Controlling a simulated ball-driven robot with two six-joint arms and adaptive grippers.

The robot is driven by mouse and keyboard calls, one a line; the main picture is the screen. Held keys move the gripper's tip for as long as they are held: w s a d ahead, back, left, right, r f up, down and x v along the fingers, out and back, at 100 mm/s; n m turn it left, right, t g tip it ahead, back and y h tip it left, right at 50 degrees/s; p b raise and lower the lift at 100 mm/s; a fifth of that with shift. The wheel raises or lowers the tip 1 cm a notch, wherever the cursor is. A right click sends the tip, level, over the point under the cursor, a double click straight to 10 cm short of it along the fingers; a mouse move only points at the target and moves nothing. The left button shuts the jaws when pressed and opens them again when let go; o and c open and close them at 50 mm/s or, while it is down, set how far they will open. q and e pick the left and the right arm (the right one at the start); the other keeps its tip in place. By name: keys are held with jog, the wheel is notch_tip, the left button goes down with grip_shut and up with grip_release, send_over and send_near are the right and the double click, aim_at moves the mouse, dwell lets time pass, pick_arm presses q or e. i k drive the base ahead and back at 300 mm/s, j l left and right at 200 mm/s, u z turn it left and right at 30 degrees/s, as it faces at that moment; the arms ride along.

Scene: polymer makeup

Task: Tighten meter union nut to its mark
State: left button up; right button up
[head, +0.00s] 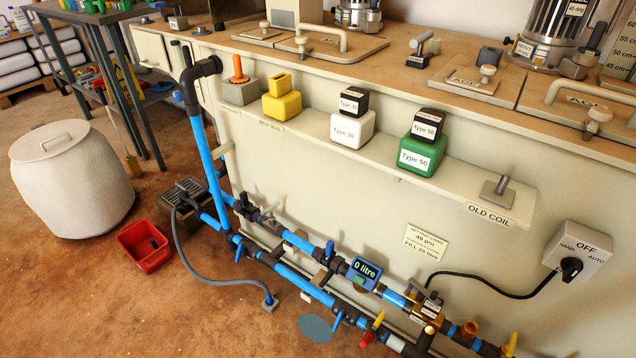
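The meter (363,274) is a blue box with a dark display reading "0 litre". It sits in line on the upper of two blue pipe runs in front of the cream cabinet. A dark fitting (338,265) joins its left side. Blue pipe (393,298) continues from its right side toward a brass-coloured valve body (428,308). I cannot tell which fitting is the union nut, and no mark on it can be made out at this size. Neither of my grippers is in view.
A shelf above the pipes holds a white block (352,128), a green block (423,154) and a yellow block (282,104). A switch box (577,253) is at right with a black cable. The floor at left holds a red bin (144,247) and a white drum (70,180).

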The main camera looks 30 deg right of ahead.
aim_at(335, 264)
jog(key=z, duration=0.95)
